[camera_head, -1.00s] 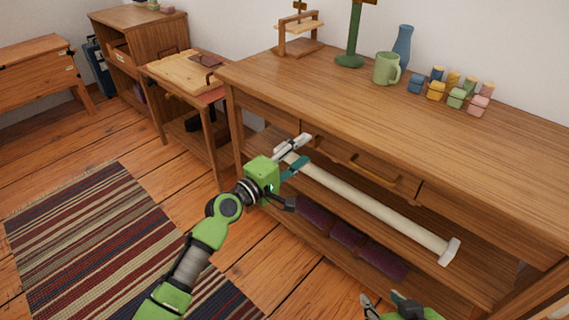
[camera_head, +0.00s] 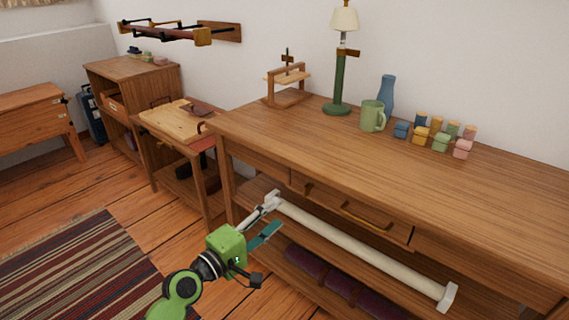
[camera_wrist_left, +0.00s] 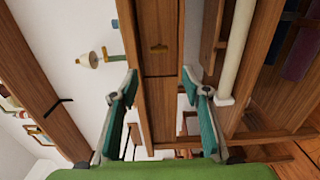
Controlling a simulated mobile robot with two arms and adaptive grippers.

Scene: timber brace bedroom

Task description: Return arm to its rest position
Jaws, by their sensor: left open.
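My left arm, green and dark grey, comes up from the bottom of the head view. Its left gripper (camera_head: 270,219) is in front of the wooden workbench (camera_head: 330,150), below the drawer level and near the left end of a long pale bar (camera_head: 360,253) on the lower shelf. In the left wrist view the gripper (camera_wrist_left: 159,82) has its two teal-padded fingers spread wide with nothing between them. The drawer front (camera_wrist_left: 158,50) lies beyond the gap. In the head view I cannot tell whether the gripper touches the bar. My right gripper is not in view.
A lamp (camera_head: 340,75), green mug (camera_head: 372,115), blue vase (camera_head: 387,93) and several small coloured blocks (camera_head: 440,142) stand on the bench. A small wooden table (camera_head: 180,120) is left of it. A striped rug (camera_head: 80,270) covers open floor at lower left.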

